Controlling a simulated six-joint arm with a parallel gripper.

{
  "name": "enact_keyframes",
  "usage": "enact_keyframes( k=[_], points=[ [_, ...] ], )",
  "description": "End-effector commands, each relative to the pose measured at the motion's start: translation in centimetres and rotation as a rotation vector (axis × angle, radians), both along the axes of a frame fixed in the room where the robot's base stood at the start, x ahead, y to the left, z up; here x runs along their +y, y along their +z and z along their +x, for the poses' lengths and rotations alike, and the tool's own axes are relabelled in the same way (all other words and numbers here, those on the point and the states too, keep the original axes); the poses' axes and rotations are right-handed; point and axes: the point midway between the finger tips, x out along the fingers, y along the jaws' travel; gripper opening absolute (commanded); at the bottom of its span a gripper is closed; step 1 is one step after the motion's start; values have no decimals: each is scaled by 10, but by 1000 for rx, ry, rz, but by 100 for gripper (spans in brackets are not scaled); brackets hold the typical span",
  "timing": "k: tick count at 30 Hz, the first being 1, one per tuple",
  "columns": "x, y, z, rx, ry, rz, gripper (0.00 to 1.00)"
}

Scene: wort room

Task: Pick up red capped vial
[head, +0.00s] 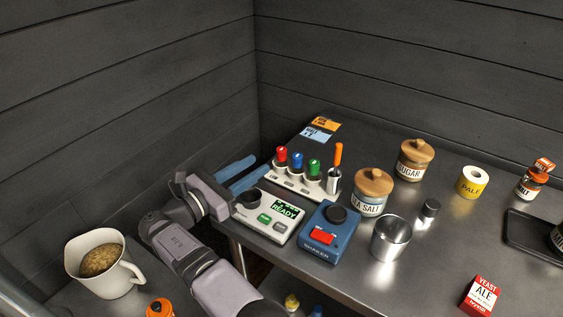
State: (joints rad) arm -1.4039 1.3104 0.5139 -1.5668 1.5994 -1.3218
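The red capped vial (282,154) stands upright at the left end of a white rack (303,186) near the back left of the steel table. A blue capped vial (298,162) and a green capped vial (313,168) stand to its right in the same rack. My gripper (249,170) is just left of the rack, with its two blue fingers apart and pointing toward the red capped vial. Nothing shows between the fingers. The lower parts of the vials are hard to make out at this size.
An orange-handled tool (337,158) stands at the rack's right end. A sea salt jar (369,203) and metal cup (390,241) are farther right. Dark walls close off the back and left.

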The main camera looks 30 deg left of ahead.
Motion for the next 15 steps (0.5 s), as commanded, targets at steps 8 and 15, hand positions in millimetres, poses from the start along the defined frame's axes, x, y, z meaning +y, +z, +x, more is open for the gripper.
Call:
enact_keyframes(
  k=[8, 15],
  points=[
    [-5, 2, 18, 1, -4, 3, 31],
    [-5, 1, 24, 2, -1, 4, 31]
  ],
)
